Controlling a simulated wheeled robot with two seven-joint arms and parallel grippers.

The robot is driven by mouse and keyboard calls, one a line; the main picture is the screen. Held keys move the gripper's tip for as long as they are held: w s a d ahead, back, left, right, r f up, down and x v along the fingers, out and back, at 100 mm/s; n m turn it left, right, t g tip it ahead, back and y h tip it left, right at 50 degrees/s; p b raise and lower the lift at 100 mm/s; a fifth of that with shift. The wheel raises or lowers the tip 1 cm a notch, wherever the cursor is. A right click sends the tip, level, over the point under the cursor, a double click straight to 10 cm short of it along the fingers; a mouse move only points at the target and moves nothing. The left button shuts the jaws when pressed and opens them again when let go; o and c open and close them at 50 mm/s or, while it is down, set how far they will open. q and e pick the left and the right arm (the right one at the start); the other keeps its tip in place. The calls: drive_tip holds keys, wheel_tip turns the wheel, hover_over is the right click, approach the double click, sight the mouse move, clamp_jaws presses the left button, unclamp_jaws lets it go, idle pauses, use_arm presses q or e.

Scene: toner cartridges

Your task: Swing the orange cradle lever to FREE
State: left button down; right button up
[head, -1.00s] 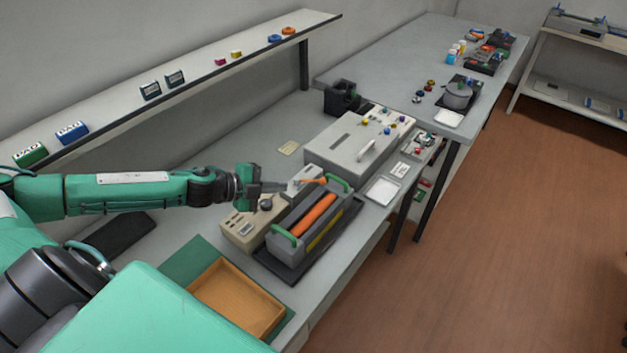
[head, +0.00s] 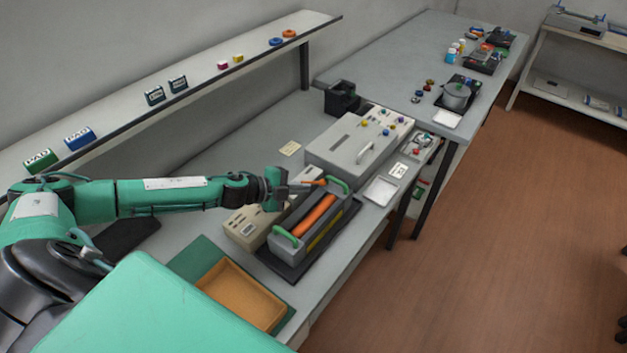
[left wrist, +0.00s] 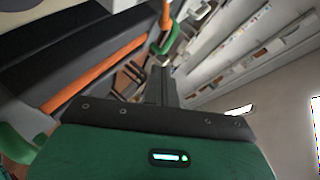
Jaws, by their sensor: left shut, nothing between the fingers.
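The dark grey cradle (head: 289,243) holds an orange roller (head: 313,217) and has a green handle at each end. The orange lever (head: 316,182) is a short bar at the cradle's far end, beside the far green handle (head: 339,185). My left gripper (head: 302,187) is shut and empty, its fingertips close to the lever's left end; I cannot tell whether they touch. In the left wrist view the shut fingers (left wrist: 162,86) point toward the far green handle, with an orange part (left wrist: 165,14) just beyond. No FREE marking is readable.
A large grey machine (head: 345,150) stands just beyond. An orange-brown tray (head: 240,295) lies in front, and a white tray (head: 380,190) lies to the right.

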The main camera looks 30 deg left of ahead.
sight(316, 189)
use_arm(q)
drive_tip(key=w, duration=0.1)
drive_tip(key=w+d+f+p, duration=0.1)
drive_tip(key=w+f, duration=0.1)
drive_tip(key=w, duration=0.1)
drive_tip(key=shift+d+f, duration=0.1)
drive_tip(key=shift+d, duration=0.1)
drive_tip(key=shift+w+a+f+p, duration=0.3)
drive_tip(key=shift+w+f, duration=0.3)
drive_tip(key=shift+w, duration=0.2)
drive_tip(key=shift+w+r+p, duration=0.2)
drive_tip(key=shift+w+p, duration=0.35)
drive_tip(key=shift+p, duration=0.05)
drive_tip(key=shift+w+f, duration=0.2)
drive_tip(key=shift+w, duration=0.05)
drive_tip(key=shift+s, duration=0.15)
